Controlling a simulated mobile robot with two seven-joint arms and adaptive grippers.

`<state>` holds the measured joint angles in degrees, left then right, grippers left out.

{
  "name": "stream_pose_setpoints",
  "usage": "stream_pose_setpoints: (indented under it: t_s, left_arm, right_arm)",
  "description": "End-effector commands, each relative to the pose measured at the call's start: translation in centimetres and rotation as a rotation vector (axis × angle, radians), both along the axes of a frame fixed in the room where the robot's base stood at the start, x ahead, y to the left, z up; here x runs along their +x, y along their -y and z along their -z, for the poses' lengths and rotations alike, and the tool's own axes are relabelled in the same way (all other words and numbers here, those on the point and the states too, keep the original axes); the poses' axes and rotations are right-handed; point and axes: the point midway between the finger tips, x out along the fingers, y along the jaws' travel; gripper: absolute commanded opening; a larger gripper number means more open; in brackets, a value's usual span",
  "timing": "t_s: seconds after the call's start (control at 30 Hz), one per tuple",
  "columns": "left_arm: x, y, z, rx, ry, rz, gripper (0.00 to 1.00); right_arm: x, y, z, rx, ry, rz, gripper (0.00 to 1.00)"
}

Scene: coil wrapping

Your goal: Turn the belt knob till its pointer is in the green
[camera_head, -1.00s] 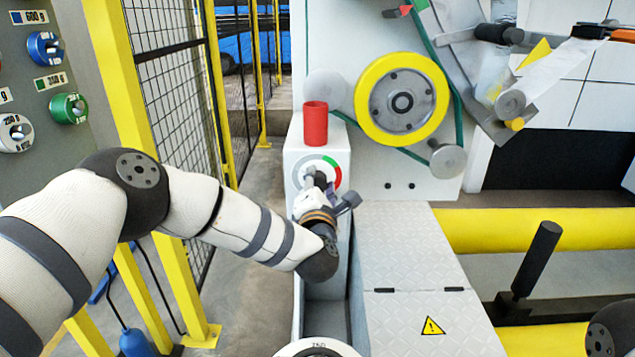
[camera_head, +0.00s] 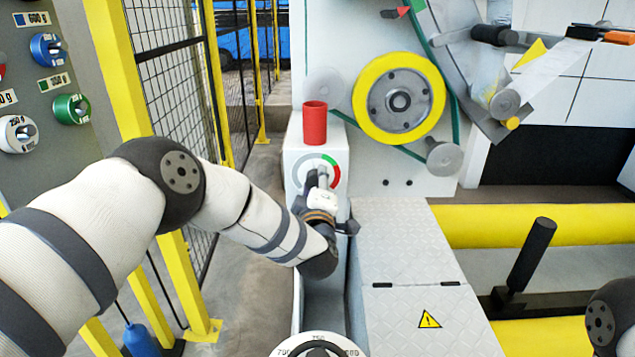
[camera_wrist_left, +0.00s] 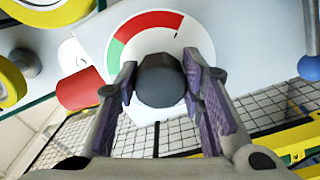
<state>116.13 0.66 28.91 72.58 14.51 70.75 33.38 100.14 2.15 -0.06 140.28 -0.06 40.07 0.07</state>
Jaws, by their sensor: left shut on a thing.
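The belt knob (camera_wrist_left: 162,80) is a dark grey cylinder on a white dial (camera_wrist_left: 150,42) in the left wrist view. The dial has a long red arc (camera_wrist_left: 150,22) and a green arc (camera_wrist_left: 115,55) at its left end. A small dark mark, perhaps the pointer, shows just inside the right end of the red, away from the green. My left gripper (camera_wrist_left: 160,88) is shut on the knob, a purple-padded finger on each side. In the head view my left gripper (camera_head: 317,182) covers the knob, and the dial's coloured arc (camera_head: 336,172) shows beside it. My right gripper is out of view.
A red cylinder (camera_head: 314,122) stands on the white box (camera_head: 298,140) above the dial. A yellow-rimmed wheel (camera_head: 362,75) with a green belt is to the right. A grey tread-plate cover (camera_head: 400,245) lies right of my left wrist. Mesh fencing (camera_head: 180,90) stands left.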

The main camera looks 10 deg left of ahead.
Motion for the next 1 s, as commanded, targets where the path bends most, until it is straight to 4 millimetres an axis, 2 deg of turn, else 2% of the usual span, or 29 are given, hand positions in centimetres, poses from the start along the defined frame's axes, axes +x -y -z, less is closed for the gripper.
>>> stream_pose_setpoints:
  t_s: [0.6,1.0]
  left_arm:
    - [-0.02,-0.14,0.09,0.554,-0.112,-0.001,0.08]
    - [-0.03,-0.24,0.13,0.777,-0.157,-0.002,0.08]
  right_arm:
    - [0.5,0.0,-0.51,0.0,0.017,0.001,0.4]
    - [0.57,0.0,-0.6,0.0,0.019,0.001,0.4]
